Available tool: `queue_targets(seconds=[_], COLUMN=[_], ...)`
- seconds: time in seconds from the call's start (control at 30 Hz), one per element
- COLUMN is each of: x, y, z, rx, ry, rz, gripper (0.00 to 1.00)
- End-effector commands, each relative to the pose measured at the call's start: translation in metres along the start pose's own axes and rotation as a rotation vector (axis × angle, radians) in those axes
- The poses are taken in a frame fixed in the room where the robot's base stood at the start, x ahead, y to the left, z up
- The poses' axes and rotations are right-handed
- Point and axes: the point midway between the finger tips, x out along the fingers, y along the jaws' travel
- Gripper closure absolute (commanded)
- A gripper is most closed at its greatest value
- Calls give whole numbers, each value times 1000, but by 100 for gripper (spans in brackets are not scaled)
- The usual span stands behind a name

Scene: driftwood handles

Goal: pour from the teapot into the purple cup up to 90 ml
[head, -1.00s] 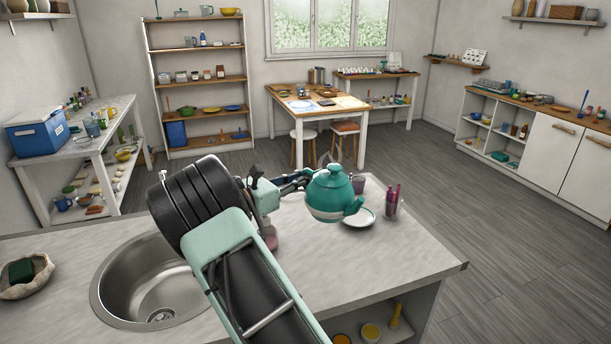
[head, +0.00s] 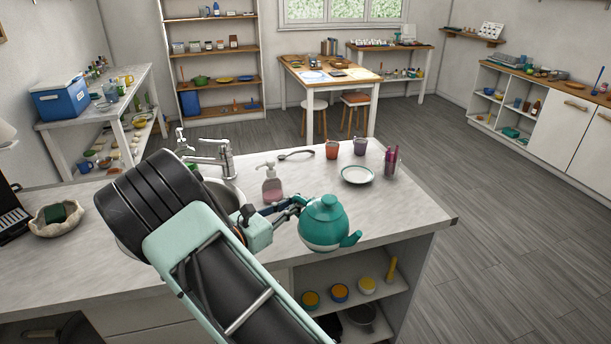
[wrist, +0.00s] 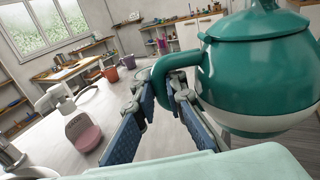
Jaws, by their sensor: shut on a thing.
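My gripper (head: 297,203) is shut on the handle of the teal teapot (head: 325,222). The teapot has a pale lower band, its lid is on and it hangs about upright near the counter's front edge, spout to the right. The wrist view shows the fingers (wrist: 165,88) around the handle, with the teapot (wrist: 255,65) at the right. The purple cup (head: 360,147) stands upright at the far side of the counter, behind a plate, apart from the teapot. It also shows small in the wrist view (wrist: 129,62). Its contents cannot be seen.
An orange-red cup (head: 332,150) stands left of the purple cup. A white plate (head: 358,176) and a holder with pink sticks (head: 391,163) stand to the right. Counter between teapot and plate is clear.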

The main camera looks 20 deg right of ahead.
Motion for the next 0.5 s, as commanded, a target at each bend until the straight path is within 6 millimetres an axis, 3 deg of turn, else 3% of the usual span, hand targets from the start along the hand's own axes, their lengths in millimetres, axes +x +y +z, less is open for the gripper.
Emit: queue_targets(seconds=[0.23,0.5], x=[-54,-75], y=[-38,-60], z=[-65,-115], rx=[-11,-6], ry=[-11,-18], rz=[94,141], gripper=[100,100])
